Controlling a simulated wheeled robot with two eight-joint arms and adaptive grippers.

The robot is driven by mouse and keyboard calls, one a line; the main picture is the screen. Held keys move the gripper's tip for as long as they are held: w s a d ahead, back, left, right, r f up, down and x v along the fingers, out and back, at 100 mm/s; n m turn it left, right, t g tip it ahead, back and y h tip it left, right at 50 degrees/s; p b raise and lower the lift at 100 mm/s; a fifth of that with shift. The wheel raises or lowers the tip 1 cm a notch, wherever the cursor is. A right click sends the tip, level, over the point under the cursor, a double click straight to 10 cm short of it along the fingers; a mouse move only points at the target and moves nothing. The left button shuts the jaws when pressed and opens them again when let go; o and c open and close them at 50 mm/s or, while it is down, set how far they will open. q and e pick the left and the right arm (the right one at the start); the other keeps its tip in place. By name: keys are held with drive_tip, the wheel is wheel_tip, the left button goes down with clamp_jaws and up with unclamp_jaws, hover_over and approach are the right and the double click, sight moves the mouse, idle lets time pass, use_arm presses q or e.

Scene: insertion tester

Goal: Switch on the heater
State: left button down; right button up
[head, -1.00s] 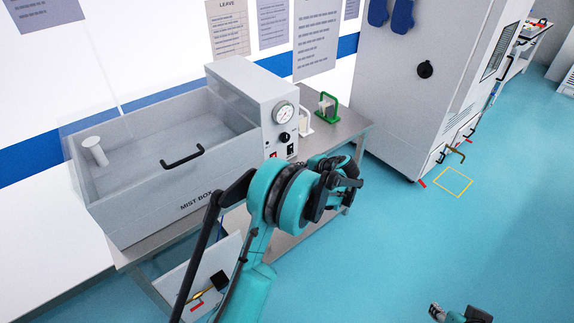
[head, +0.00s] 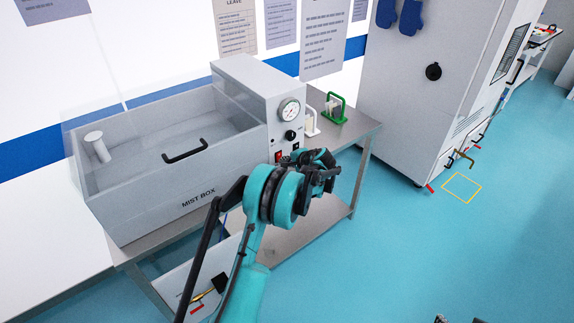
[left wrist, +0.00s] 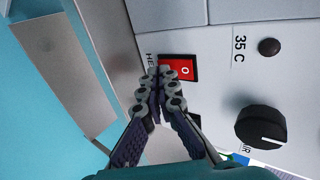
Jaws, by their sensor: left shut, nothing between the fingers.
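The heater switch is a red rocker (left wrist: 181,69) marked 0 on the light grey panel, beside a partly covered label starting "HE". It also shows as a small red patch in the head view (head: 279,155). The panel belongs to the grey mist box (head: 160,195). My left gripper (left wrist: 161,73) is shut and empty, its fingertips at the left edge of the red switch, covering part of it; I cannot tell whether they touch. In the head view the left gripper (head: 326,168) is in front of the panel. Only a dark bit of my right gripper (head: 455,320) shows at the bottom edge.
A black knob (left wrist: 261,127) and a small dark button (left wrist: 269,47) by "35 C" are on the panel. A round gauge (head: 289,110) sits above. A green-framed item (head: 335,107) stands on the metal table (head: 357,127). Open floor lies to the right.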

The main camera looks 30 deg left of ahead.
use_arm(q)
drive_tip(key=shift+w+a+f, duration=0.15)
drive_tip(key=shift+a, duration=0.1)
idle(0.4)
drive_tip(key=shift+r+p, duration=0.4)
drive_tip(key=shift+r, duration=0.45)
